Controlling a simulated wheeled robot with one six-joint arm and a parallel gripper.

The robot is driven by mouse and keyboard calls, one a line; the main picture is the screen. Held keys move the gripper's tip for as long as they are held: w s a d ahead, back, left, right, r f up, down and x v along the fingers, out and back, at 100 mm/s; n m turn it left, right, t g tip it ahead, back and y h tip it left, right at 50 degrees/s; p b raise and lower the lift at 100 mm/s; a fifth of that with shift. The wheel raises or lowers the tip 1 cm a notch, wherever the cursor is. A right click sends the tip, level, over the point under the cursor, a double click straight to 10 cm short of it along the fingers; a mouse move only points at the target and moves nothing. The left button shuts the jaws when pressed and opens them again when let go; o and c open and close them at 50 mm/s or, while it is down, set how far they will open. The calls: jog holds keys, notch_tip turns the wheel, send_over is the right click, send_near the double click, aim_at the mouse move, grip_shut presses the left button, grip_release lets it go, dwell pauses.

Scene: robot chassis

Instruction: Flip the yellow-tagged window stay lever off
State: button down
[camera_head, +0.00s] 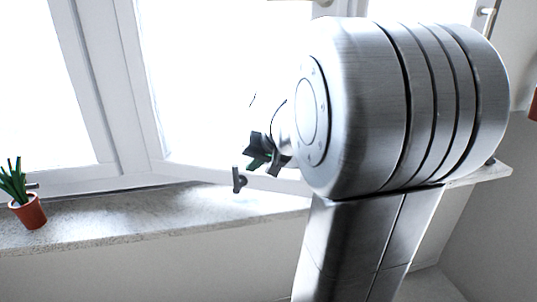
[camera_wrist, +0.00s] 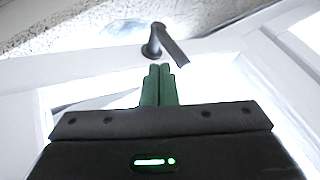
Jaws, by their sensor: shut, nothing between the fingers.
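A dark grey lever (camera_wrist: 172,46) with a round base is mounted on the white window frame, seen in the wrist view just beyond my fingertips. Its arm slants down to the right. In the head view a small dark lever (camera_head: 238,181) shows at the bottom of the window, above the sill. No yellow tag can be made out. My gripper (camera_wrist: 160,70) has green fingers held together with nothing between them. In the head view my gripper (camera_head: 257,163) is just up and right of the lever, partly hidden by my arm. I cannot tell whether the fingertips touch the lever.
A stone window sill (camera_head: 150,222) runs below the window. A potted plant (camera_head: 28,210) stands on it at the far left. The sill between plant and lever is clear. White window frames (camera_head: 140,90) stand behind, with a handle (camera_head: 487,14) at the upper right.

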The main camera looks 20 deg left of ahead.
aim_at(238, 176)
jog(key=shift+x, duration=2)
jog(key=shift+r+p, duration=0.2)
jog(key=shift+p, duration=0.3)
jog(key=shift+a+h+p, duration=0.25)
jog(key=shift+h+p, duration=0.15)
jog(key=shift+p, duration=0.05)
